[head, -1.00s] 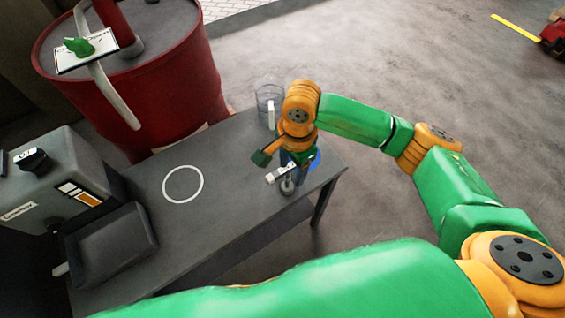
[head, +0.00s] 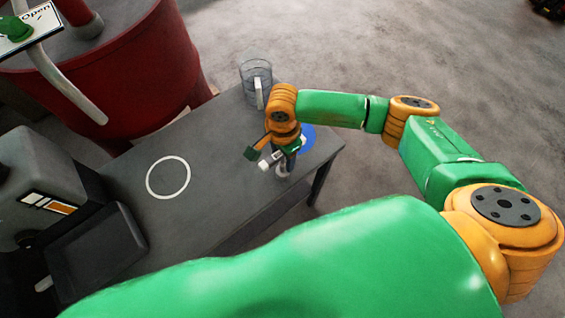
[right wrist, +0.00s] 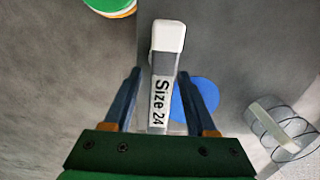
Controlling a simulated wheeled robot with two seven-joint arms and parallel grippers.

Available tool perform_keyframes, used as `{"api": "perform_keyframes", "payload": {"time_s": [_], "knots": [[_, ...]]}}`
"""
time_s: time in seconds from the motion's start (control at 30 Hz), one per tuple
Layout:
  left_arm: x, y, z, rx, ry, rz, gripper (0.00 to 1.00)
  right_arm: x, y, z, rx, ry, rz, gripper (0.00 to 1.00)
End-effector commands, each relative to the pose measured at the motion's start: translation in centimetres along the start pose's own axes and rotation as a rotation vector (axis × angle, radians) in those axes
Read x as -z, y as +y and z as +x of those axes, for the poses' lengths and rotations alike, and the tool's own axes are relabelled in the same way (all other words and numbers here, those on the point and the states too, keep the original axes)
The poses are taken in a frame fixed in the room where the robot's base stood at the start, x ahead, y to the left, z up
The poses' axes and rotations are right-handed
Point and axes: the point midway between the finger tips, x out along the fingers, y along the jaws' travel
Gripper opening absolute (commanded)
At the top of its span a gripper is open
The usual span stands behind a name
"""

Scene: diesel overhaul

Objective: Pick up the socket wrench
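The socket wrench (right wrist: 163,85) has a white-tipped handle marked "Size 24" in the right wrist view. In the head view the wrench (head: 265,164) is at the right end of the dark table, partly hidden by my gripper. My right gripper (right wrist: 160,80) is open, with its two blue fingers on either side of the handle and a gap showing at each side. In the head view my right gripper (head: 286,155) points down at the wrench. I cannot tell how far above the handle the fingers are. My left gripper is out of view.
A blue disc (head: 308,138) lies beside the wrench, and a clear mug (head: 256,82) stands behind my wrist. The table (head: 215,160) has bare room around a white ring (head: 168,178). A grey machine (head: 40,190) stands at the left, a red drum (head: 150,80) behind.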

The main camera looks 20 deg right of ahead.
Motion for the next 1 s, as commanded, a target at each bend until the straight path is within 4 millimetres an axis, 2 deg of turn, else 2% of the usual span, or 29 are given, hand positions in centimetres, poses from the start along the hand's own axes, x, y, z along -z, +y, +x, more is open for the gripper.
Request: {"api": "perform_keyframes", "payload": {"time_s": [0.03,0.1,0.2,1.0], "knots": [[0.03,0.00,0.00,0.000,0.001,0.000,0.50,-0.01,0.00,-0.01,0.000,0.000,0.000,0.41],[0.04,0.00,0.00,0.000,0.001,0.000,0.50,-0.01,0.00,-0.02,0.000,0.000,0.000,0.22],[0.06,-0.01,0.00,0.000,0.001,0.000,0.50,-0.02,0.00,-0.02,0.000,0.000,0.000,0.00],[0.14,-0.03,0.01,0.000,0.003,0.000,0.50,0.00,0.00,-0.02,0.000,0.000,0.000,0.00]]}}
